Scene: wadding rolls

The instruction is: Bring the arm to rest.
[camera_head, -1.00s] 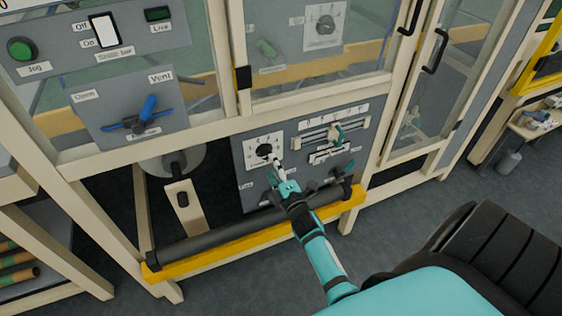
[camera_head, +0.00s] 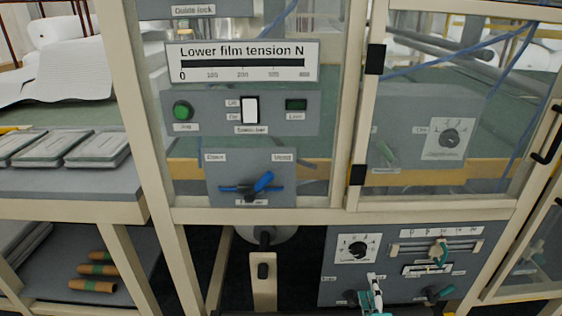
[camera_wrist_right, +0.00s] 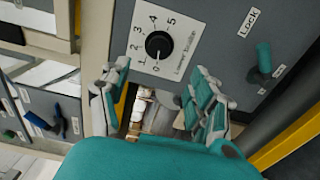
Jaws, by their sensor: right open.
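My right gripper (camera_head: 370,292) shows at the bottom edge of the head view, in front of the lower grey control panel (camera_head: 335,288). In the right wrist view its two teal fingers (camera_wrist_right: 163,108) are spread apart with nothing between them. A black rotary knob (camera_wrist_right: 158,44) on a white numbered dial is just beyond the fingers, apart from them. The same knob shows in the head view (camera_head: 357,249), above the gripper. The rest of my right arm is out of the head view. My left gripper is not in view.
A blue-handled valve (camera_head: 248,187) is on the panel at centre, under a film tension display (camera_head: 243,62). A teal slider handle (camera_head: 439,252) and a teal lever (camera_head: 438,292) are right of the gripper. Shelves with trays (camera_head: 97,148) and brown rolls (camera_head: 95,270) stand left.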

